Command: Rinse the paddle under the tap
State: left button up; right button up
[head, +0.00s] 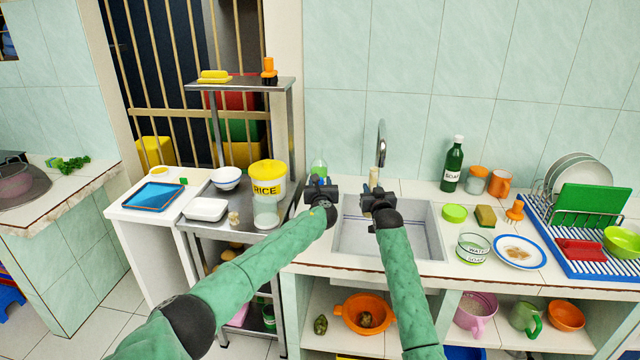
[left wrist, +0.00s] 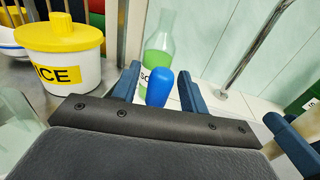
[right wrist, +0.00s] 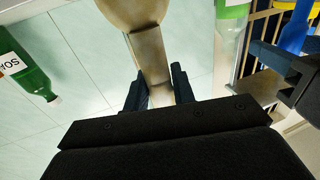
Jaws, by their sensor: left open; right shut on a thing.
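My right gripper (head: 378,195) is shut on the beige paddle (right wrist: 150,55) above the sink (head: 425,222). In the right wrist view its handle is between the fingers and its wider end runs out of the picture. In the head view only a small piece of the paddle (head: 374,177) shows, close to the tap's curved metal spout (head: 381,140). My left gripper (head: 322,188) is open at the sink's left edge. In the left wrist view a rounded blue knob (left wrist: 158,88) shows between its fingers; I cannot tell whether they touch it. No water stream is visible.
A clear green bottle (head: 319,167) stands close behind my left gripper, and the rice container (head: 267,190) is to its left. A dark green soap bottle (head: 453,165), sponge (head: 485,216), water bowl (head: 473,249) and plate (head: 519,251) are right of the sink.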

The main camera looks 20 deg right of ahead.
pick_arm(q)
grip_shut()
jog(key=shift+s+a+t+h, duration=0.35)
jog(key=shift+s+t, duration=0.25)
jog(key=shift+t, duration=0.2)
grip_release()
jog(key=v, duration=1.2)
